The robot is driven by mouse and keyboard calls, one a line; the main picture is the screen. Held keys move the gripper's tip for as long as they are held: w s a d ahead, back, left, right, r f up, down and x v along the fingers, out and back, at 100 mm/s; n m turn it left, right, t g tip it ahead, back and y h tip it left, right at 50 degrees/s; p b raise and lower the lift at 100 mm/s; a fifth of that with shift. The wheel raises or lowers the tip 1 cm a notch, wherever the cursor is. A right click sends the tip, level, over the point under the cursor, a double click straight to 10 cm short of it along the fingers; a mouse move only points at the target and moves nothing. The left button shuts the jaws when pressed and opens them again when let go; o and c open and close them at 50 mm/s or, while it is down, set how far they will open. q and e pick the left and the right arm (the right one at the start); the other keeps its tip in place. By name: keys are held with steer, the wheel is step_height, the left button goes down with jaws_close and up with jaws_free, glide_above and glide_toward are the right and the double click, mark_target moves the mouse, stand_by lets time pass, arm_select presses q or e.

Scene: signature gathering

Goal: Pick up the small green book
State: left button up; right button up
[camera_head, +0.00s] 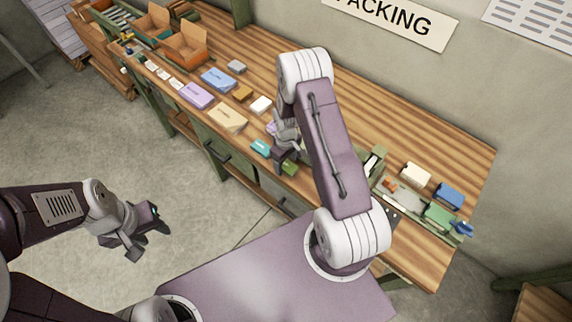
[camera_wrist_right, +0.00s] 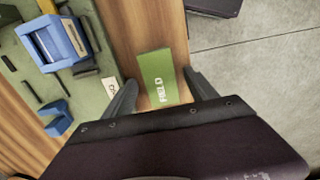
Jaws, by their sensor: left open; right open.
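The small green book (camera_wrist_right: 157,70), with the white word FIELD on its cover, lies flat near the table's front edge in the right wrist view. It also shows in the head view (camera_head: 289,168), partly hidden by my right gripper. My right gripper (camera_head: 281,155) is open over it. In the right wrist view its fingers (camera_wrist_right: 163,94) stand on either side of the book's near end, with nothing gripped. Their exact height is unclear. My left gripper (camera_head: 148,238) is open and empty, over the floor left of my base.
Lilac (camera_head: 196,95), cream (camera_head: 228,118) and teal (camera_head: 261,147) books lie left of my right gripper. Orange boxes (camera_head: 184,46) stand farther left. A small card (camera_wrist_right: 110,86) lies beside the green book.

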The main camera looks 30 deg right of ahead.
mark_target(288, 165)
steer(key=shift+s, duration=0.1)
jaws_close()
steer(key=shift+r, duration=0.1)
steer(key=shift+r, duration=0.2)
steer(key=r, duration=0.1)
steer(key=r+b, duration=0.1)
steer(key=r, duration=0.2)
steer(key=shift+s+d+b, duration=0.15)
steer(key=shift+d+b, duration=0.1)
steer(key=shift+b, duration=0.05)
steer(key=s+d+r+b, duration=0.1)
steer(key=s+d+r, duration=0.5)
steer(key=s+d, duration=0.1)
steer(key=shift+s+d+r+b, duration=0.3)
steer(key=shift+s+b, duration=0.1)
steer(key=shift+s, duration=0.2)
